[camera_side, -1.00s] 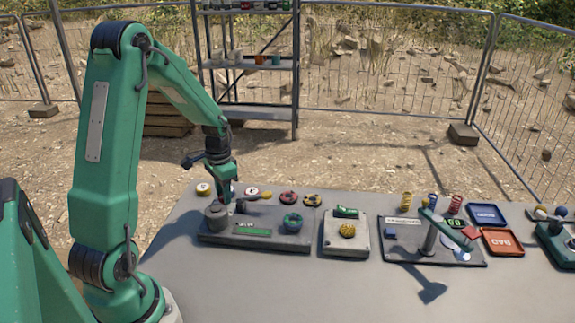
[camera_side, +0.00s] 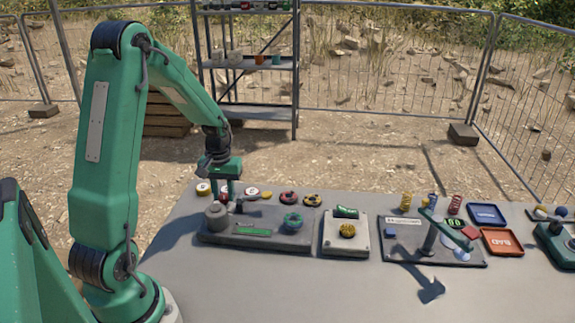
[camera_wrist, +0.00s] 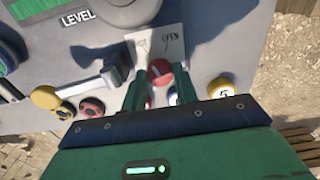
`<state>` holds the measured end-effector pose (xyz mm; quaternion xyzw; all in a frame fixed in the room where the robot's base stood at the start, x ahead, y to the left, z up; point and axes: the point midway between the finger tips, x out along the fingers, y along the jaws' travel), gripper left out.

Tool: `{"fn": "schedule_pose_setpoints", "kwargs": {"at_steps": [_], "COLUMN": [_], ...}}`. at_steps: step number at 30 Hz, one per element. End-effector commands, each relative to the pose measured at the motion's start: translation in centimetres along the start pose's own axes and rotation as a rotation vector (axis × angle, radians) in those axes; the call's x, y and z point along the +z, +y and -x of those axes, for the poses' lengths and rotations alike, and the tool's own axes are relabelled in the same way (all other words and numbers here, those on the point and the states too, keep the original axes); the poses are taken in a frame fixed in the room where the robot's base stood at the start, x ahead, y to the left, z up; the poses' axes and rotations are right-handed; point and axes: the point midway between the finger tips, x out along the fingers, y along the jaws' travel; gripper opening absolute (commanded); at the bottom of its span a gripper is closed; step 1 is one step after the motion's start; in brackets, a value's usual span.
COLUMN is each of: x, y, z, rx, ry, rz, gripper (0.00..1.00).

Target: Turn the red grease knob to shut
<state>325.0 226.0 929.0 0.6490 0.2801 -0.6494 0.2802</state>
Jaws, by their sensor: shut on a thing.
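The red knob (camera_wrist: 159,72) shows in the wrist view between the two green fingers of my gripper (camera_wrist: 159,88). The fingers are shut on it, one at each side. A pale card (camera_wrist: 160,44) marked OPEN lies just beyond the knob; its other marking is hard to read. In the side view my gripper (camera_side: 225,194) points down at the back left of the grey plate (camera_side: 268,246), and the red knob (camera_side: 224,191) is small and partly hidden between the fingers. The knob's exact turn angle is not clear.
A grey cylinder (camera_side: 216,216) stands near my gripper on the plate, with a green LEVEL strip (camera_side: 253,231) and a teal handwheel (camera_side: 293,221). A lever with a yellow ball (camera_wrist: 46,97) lies left of the fingers in the wrist view. Several round buttons sit behind the plate.

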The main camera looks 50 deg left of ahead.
Motion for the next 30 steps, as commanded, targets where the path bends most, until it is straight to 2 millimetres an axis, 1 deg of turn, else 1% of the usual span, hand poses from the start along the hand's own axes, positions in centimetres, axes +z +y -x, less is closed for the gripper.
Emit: {"fn": "schedule_pose_setpoints", "kwargs": {"at_steps": [3, 10, 16, 26, 27, 29, 30], "x": [-0.04, -0.05, -0.05, -0.06, -0.06, -0.06, -0.05], "y": [0.02, 0.02, 0.02, 0.01, 0.01, 0.01, 0.01], "z": [0.09, 0.10, 0.10, 0.11, 0.11, 0.10, 0.09], "rx": [0.000, 0.001, 0.001, 0.001, 0.001, 0.001, 0.001], "ry": [0.001, 0.002, 0.002, 0.002, 0.002, 0.002, 0.002], "rz": [0.080, 0.180, 0.210, 0.211, 0.211, 0.211, 0.211], "gripper": [0.06, 0.06, 0.06, 0.06, 0.37, 0.49, 0.51]}}
